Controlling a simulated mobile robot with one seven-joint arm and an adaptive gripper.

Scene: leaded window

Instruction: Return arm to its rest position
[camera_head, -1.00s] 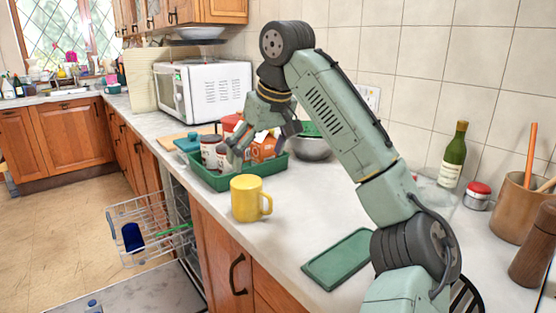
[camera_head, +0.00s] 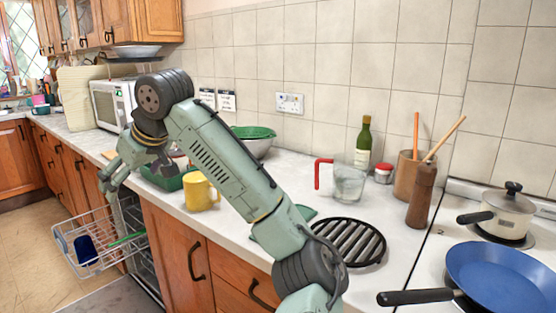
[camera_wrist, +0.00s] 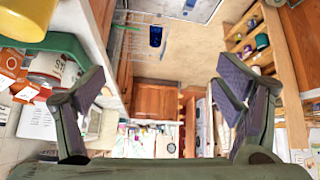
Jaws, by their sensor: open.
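My arm reaches up over the counter, bent at a high elbow, with its forearm folded down at the left in the head view. My gripper (camera_head: 108,182) hangs at the front edge of the counter, left of the yellow mug (camera_head: 200,191) and above the dishwasher rack. In the wrist view my gripper (camera_wrist: 162,84) has its fingers wide apart with nothing between them. The green tray (camera_head: 165,179) stands behind the mug, partly hidden by my arm. In the wrist view the tray (camera_wrist: 60,44) and its jars and boxes lie beside the left finger.
The pulled-out dishwasher rack (camera_head: 75,240) holds a blue cup (camera_head: 86,250). A glass jug (camera_head: 348,181), a wine bottle (camera_head: 363,147), a black round grate (camera_head: 346,243) and a pepper mill (camera_head: 421,197) stand right of my arm. A blue pan (camera_head: 500,275) sits on the stove.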

